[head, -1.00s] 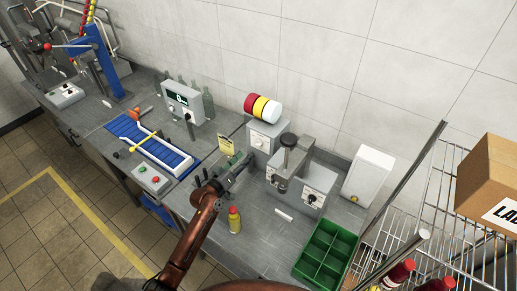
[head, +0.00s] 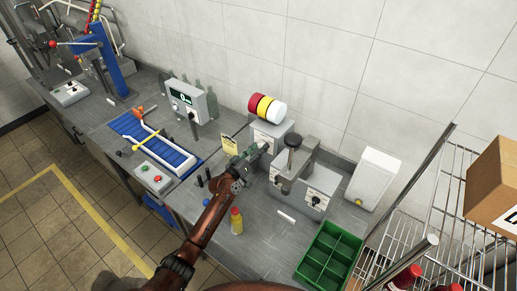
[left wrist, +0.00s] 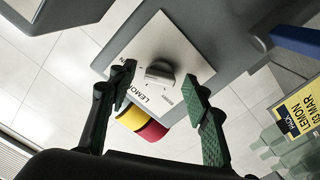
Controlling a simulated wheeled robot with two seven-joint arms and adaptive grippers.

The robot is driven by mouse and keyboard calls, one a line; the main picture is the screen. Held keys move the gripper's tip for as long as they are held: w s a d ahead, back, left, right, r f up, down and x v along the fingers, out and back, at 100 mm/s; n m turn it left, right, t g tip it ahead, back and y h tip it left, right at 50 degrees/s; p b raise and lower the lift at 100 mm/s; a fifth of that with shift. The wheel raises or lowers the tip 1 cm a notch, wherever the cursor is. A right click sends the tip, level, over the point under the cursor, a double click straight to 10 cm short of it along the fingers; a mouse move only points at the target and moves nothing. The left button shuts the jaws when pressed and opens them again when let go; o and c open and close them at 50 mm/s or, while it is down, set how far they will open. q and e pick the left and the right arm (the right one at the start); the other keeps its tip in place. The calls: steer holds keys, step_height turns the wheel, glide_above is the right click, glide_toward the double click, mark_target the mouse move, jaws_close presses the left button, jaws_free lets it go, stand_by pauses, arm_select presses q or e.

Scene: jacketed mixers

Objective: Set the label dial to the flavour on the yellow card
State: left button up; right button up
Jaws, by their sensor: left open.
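The label machine (head: 275,131) is a grey box with red, yellow and white rolls on top. In the left wrist view its white plate (left wrist: 185,52) carries a dark dial (left wrist: 160,72); LEMON is printed on the plate and other lettering is cut off or too small to read. Which way the dial points is unclear.
A grey press (head: 305,180) stands close on the right. A green divided crate (head: 328,255) and a wire rack (head: 425,235) are to the right. A blue conveyor (head: 160,140) lies left.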

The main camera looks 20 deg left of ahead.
arm_select(q)
steer(key=shift+c, duration=0.5)
steer(key=c, duration=1.1)
steer(key=shift+o, duration=0.2)
steer(key=shift+n, duration=0.4)
steer(key=n+p, duration=0.1)
steer(key=n, duration=1)
steer(key=shift+p, duration=0.35)
